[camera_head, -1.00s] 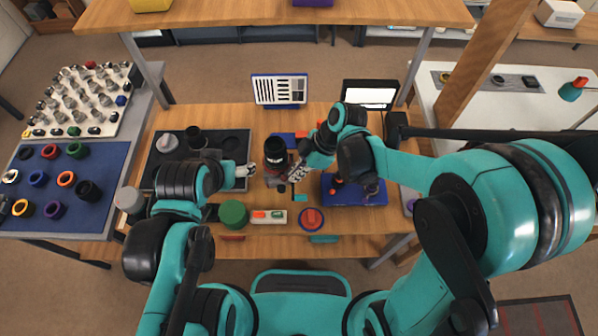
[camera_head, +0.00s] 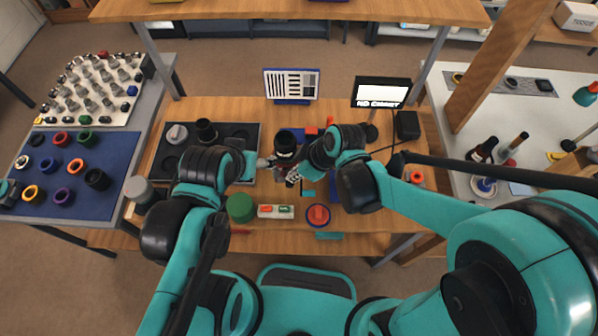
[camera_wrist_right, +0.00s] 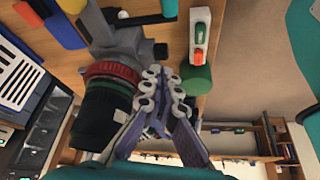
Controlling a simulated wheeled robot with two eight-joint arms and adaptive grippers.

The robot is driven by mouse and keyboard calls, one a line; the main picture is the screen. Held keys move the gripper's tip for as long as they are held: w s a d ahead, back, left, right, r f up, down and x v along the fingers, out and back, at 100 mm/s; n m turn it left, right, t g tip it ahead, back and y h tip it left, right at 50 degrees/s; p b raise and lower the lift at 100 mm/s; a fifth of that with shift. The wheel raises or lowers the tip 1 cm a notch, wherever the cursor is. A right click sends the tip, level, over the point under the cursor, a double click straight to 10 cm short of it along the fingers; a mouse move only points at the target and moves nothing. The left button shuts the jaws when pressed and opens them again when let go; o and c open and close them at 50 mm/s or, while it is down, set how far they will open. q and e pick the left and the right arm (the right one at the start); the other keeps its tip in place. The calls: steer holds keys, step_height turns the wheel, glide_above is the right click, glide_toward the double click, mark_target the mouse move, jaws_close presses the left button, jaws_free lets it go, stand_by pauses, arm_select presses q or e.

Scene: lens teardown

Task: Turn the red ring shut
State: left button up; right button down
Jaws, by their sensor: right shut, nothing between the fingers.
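The lens (camera_head: 285,143) stands at the middle of the wooden table, a dark barrel in the head view. In the right wrist view, its red ring (camera_wrist_right: 112,70) sits between a grey mount (camera_wrist_right: 128,43) and a green ring (camera_wrist_right: 107,86), with the black barrel (camera_wrist_right: 95,122) beyond. My right gripper (camera_head: 291,178) is shut and empty; in the right wrist view its fingertips (camera_wrist_right: 165,80) are beside the red ring. I cannot tell whether they touch it. My left gripper (camera_head: 264,163) is at the lens's left side; its jaws are too small to read.
A green cylinder (camera_head: 240,208), a switch box (camera_head: 275,211) and a red round button (camera_head: 318,215) stand along the front. A dark tray (camera_head: 235,127) is at left, a chart panel (camera_head: 291,84) and a lit cabinet display (camera_head: 382,92) behind. My right forearm partly hides a blue tray.

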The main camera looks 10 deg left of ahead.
steer(key=shift+s+a+m, duration=0.3)
steer(key=shift+a+m, duration=0.3)
steer(key=shift+a, duration=0.15)
steer(key=shift+w+d, duration=0.4)
steer(key=shift+w, duration=0.3)
steer(key=shift+f, duration=0.1)
